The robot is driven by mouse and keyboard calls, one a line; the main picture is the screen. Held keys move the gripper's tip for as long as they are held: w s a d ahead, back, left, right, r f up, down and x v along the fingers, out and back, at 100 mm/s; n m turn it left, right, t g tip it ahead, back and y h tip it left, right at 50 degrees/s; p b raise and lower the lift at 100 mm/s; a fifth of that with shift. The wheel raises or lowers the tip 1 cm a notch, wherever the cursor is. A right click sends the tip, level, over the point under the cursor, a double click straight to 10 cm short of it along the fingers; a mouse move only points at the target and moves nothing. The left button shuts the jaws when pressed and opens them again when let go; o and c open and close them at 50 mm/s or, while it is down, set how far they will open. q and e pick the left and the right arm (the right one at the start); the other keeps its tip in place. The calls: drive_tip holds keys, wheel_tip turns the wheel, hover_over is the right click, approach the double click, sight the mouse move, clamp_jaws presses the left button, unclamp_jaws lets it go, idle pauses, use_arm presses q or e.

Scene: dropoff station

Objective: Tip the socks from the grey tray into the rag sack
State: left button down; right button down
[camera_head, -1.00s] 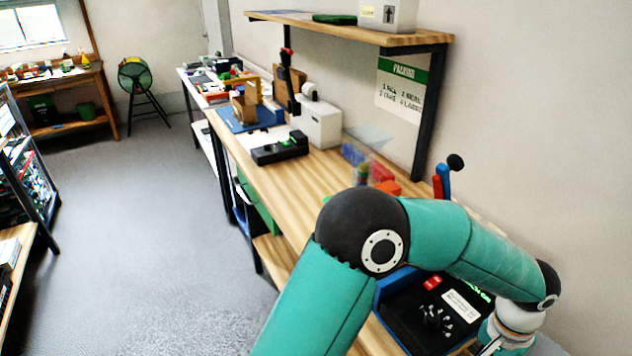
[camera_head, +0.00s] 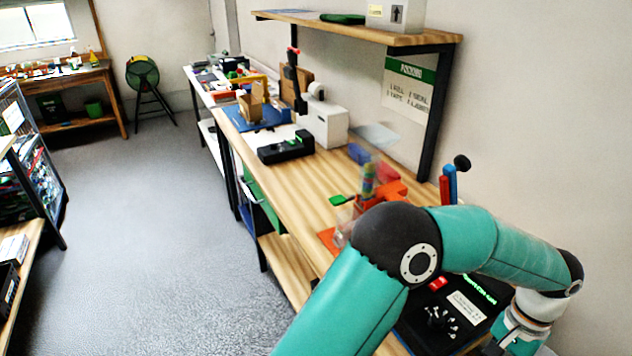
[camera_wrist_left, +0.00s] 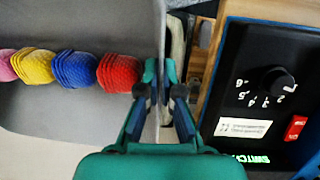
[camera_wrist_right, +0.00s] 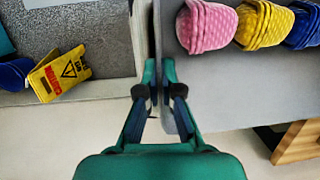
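The grey tray (camera_wrist_left: 70,118) shows in the left wrist view with rolled socks in a row: pink (camera_wrist_left: 6,65), yellow (camera_wrist_left: 33,66), blue (camera_wrist_left: 75,70) and red (camera_wrist_left: 119,72). My left gripper (camera_wrist_left: 161,72) has its fingers closed on the tray's thin wall beside the red socks. In the right wrist view, my right gripper (camera_wrist_right: 158,75) is closed on the opposite wall of the tray (camera_wrist_right: 220,90), near the pink socks (camera_wrist_right: 205,27). The tray and both grippers are outside the head view. I cannot make out the rag sack in any view.
A black switch box (camera_wrist_left: 262,85) with a dial lies close beside my left gripper. A wooden bench (camera_head: 300,190) with orange and black items runs along the wall under a shelf (camera_head: 350,30). A yellow caution sign (camera_wrist_right: 60,74) is left of my right gripper. The grey floor (camera_head: 170,240) is clear.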

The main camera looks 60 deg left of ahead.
use_arm(q)
drive_tip(key=shift+w+r+g, duration=0.2)
drive_tip(key=shift+w+g, duration=0.05)
drive_tip(key=shift+g, duration=0.95)
use_arm(e)
drive_tip(key=shift+f+g, duration=0.3)
drive_tip(key=shift+g, duration=0.7)
use_arm(q)
drive_tip(key=shift+a+r, duration=0.1)
drive_tip(key=shift+s, duration=0.15)
use_arm(e)
drive_tip(key=shift+s+r, duration=0.1)
drive_tip(key=shift+g, duration=0.3)
use_arm(q)
drive_tip(key=shift+w+r+g, duration=0.15)
drive_tip(key=shift+w+g, duration=0.1)
drive_tip(key=shift+g, duration=0.65)
use_arm(e)
drive_tip(key=shift+f+g, duration=0.35)
drive_tip(key=shift+g, duration=0.35)
use_arm(q)
drive_tip(key=shift+r+g, duration=0.1)
drive_tip(key=shift+g, duration=0.2)
use_arm(e)
drive_tip(key=shift+s, duration=0.1)
drive_tip(key=shift+g, duration=0.3)
